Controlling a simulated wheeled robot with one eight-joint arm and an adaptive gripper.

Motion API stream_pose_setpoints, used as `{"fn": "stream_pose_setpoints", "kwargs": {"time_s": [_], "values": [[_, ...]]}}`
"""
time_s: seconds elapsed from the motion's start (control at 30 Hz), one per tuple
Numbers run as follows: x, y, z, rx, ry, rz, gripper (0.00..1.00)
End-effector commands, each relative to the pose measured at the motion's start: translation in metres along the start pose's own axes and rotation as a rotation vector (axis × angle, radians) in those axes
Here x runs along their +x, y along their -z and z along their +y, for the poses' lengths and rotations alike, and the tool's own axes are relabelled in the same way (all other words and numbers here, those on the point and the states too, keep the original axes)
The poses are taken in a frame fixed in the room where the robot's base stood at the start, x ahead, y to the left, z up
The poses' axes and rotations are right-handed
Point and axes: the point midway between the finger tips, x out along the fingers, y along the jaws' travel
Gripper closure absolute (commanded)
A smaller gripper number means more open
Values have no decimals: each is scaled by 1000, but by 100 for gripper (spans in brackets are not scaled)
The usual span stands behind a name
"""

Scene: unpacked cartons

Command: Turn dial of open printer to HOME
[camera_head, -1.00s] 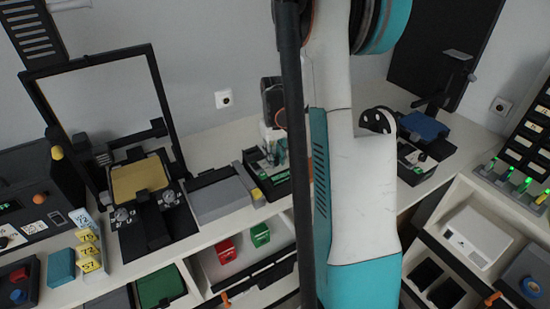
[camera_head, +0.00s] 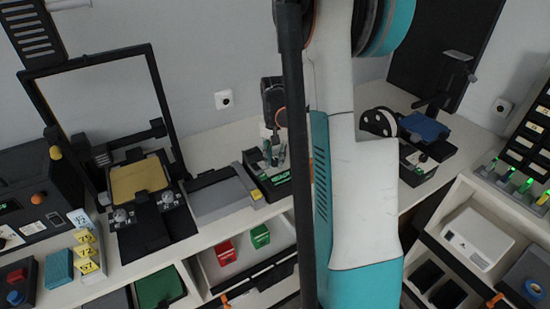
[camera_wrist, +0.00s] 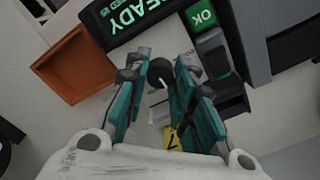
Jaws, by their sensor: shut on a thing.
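In the wrist view a round black dial (camera_wrist: 159,73) with a white pointer line sits between the tips of my gripper (camera_wrist: 161,82). The teal-and-black fingers are shut on it. Beside it are a black panel with a green READY display (camera_wrist: 133,20) and a green OK button (camera_wrist: 200,15). In the head view my gripper (camera_head: 272,150) points down at this small black unit (camera_head: 283,190), partly behind my arm. I cannot read a HOME mark or tell which mark the pointer faces.
A grey box (camera_head: 222,198) stands left of the unit. Farther left is a black-framed machine with a yellow plate (camera_head: 137,180). A device with a blue plate (camera_head: 425,126) stands to the right. The wrist view shows an orange-brown open box (camera_wrist: 75,65).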

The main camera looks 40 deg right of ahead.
Motion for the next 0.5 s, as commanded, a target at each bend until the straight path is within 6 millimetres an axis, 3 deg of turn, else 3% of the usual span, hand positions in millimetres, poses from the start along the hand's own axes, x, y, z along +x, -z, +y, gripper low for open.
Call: {"fn": "stream_pose_setpoints", "kwargs": {"time_s": [0.5], "values": [[0,0,0,29,0,1,100]]}}
